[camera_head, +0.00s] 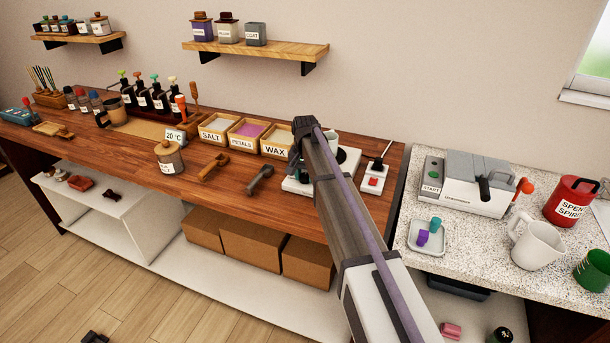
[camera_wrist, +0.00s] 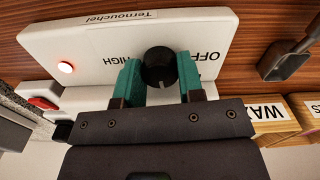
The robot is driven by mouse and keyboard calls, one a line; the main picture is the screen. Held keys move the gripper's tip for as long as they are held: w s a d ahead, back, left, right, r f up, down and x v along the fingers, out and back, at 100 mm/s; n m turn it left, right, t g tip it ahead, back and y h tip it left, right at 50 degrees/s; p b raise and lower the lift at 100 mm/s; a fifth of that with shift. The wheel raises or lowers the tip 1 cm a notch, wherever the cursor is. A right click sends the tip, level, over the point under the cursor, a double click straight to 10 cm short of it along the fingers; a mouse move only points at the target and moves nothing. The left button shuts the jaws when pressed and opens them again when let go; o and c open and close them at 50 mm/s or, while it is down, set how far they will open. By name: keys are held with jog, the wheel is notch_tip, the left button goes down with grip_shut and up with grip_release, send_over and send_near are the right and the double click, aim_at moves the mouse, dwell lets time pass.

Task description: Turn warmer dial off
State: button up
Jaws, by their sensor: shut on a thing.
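The white warmer (camera_wrist: 90,45) fills the top of the wrist view, with its lettering upside down. Its black round dial (camera_wrist: 158,66) sits between the teal fingers of my gripper (camera_wrist: 158,80), which is shut on it. The OFF label lies to the right of the dial and HIGH to the left. A red light (camera_wrist: 66,68) glows on the warmer's left part. The dial's pointer cannot be read clearly. In the head view my arm covers much of the warmer (camera_head: 297,186) and hides the dial.
A power strip with a red switch (camera_head: 373,182) stands right of the warmer. A WAX box (camera_head: 275,150) and a dark-headed tool (camera_head: 260,180) lie to its left. A speckled counter (camera_head: 400,262) with a grey machine (camera_head: 470,190) is at the right.

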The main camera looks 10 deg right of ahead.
aim_at(305, 175)
jog(key=shift+n, duration=1.1)
jog(key=o, duration=0.9)
notch_tip(305, 175, up, 11)
jog(key=p, duration=1)
jog(key=shift+f+p, duration=0.1)
jog(key=shift+p, duration=0.3)
